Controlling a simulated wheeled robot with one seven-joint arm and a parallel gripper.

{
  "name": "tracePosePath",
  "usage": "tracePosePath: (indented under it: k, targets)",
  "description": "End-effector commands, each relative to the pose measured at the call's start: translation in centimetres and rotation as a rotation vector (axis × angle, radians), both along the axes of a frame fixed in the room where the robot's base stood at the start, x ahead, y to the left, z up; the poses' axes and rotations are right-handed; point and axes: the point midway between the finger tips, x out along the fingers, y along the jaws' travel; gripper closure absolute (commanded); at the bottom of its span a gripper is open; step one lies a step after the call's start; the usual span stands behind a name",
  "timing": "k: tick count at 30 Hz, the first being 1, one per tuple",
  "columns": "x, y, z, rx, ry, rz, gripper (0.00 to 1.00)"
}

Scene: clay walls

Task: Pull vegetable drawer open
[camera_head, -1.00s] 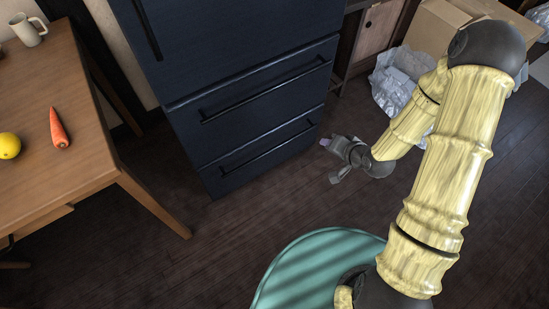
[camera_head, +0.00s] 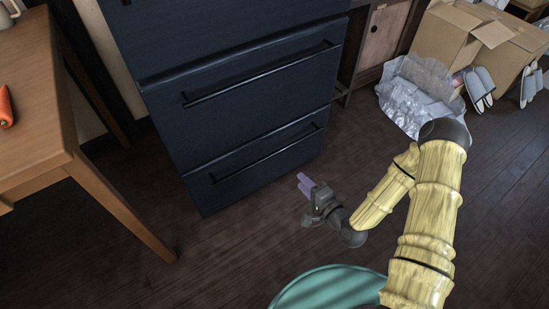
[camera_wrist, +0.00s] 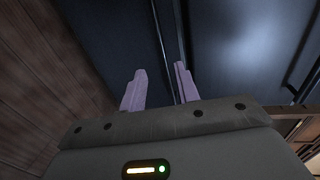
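A dark blue refrigerator-like unit stands in the head view with two drawers, an upper drawer (camera_head: 240,110) and a lower drawer (camera_head: 255,160). Both look shut. Each has a long black bar: the upper handle (camera_head: 262,74) and the lower handle (camera_head: 265,154). Which one is the vegetable drawer is not marked. My gripper (camera_head: 305,183) is near the right end of the lower handle, in front of it and apart from it. In the wrist view its two purple fingers (camera_wrist: 160,72) are spread with nothing between them, facing the blue front; another dark handle (camera_wrist: 305,72) shows at right.
A wooden table (camera_head: 45,140) with a carrot (camera_head: 5,107) stands at left. Crumpled plastic (camera_head: 415,95), a cardboard box (camera_head: 465,40) and slippers (camera_head: 480,85) lie at the back right. The dark wood floor (camera_head: 230,250) before the drawers is clear.

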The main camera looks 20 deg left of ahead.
Motion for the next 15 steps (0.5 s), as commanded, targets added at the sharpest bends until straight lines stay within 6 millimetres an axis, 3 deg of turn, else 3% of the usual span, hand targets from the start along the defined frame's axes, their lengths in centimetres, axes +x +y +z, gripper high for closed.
tracePosePath:
  k: [8,15]
  targets:
    - [0.2,0.2,0.0,-0.003,-0.002,0.002,0.68]
    - [2.0,2.3,-0.8,-0.003,-0.006,0.003,0.68]
